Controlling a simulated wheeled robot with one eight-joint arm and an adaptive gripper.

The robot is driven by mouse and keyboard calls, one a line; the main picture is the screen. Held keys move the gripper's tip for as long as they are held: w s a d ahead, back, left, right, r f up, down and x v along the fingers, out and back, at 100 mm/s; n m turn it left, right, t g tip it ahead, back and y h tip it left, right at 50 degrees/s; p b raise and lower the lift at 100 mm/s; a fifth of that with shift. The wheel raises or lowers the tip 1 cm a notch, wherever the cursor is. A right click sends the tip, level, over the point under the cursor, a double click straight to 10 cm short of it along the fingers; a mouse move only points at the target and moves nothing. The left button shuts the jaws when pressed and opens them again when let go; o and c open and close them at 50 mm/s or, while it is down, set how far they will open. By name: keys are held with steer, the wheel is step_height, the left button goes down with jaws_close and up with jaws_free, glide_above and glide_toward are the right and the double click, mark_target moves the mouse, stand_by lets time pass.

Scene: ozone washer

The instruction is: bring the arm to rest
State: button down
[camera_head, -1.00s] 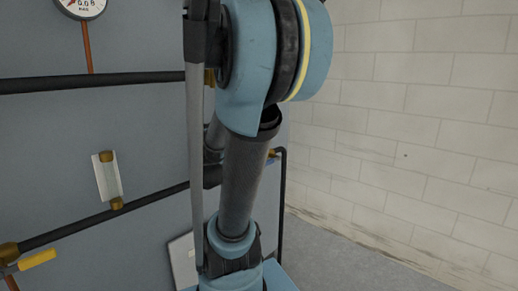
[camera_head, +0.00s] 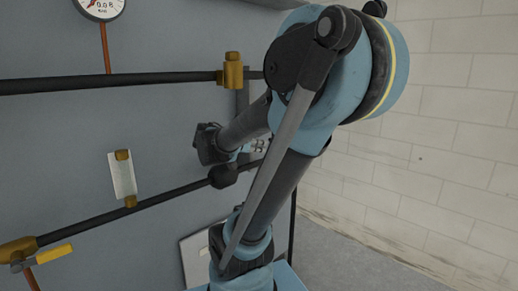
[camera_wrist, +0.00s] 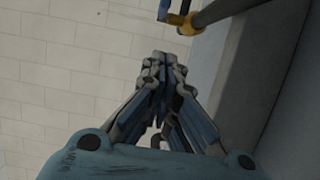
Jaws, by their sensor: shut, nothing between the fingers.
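My gripper (camera_wrist: 156,66) shows in the wrist view with its fingers together and nothing between them. It points toward a pale block wall, with a grey panel edge to its right. In the head view my arm rises from the lower middle, bends at a large joint at upper right and folds back toward the panel. The fingertips cannot be made out in the head view.
A blue-grey panel (camera_head: 60,140) with black pipes (camera_head: 130,82), a gauge (camera_head: 100,6), a yellow-handled valve (camera_head: 52,255) and a flow tube (camera_head: 122,175) stands at left. A pale block wall (camera_head: 450,150) is at right. Grey floor (camera_head: 350,255) between looks clear. A pipe with a brass fitting (camera_wrist: 182,22) lies near the fingertips in the wrist picture.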

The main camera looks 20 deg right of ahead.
steer(key=s+a+f+n+g+y, duration=0.1)
steer(key=s+a+f+n+y, duration=0.5)
steer(key=a+f, duration=0.3)
steer(key=s+a+f+n+g+y, duration=0.2)
steer(key=s+a+f+n+y, duration=0.5)
steer(key=a+f, duration=0.3)
steer(key=shift+s+a+f+n, duration=0.15)
steer(key=shift+s+f+n, duration=0.3)
steer(key=shift+s, duration=0.15)
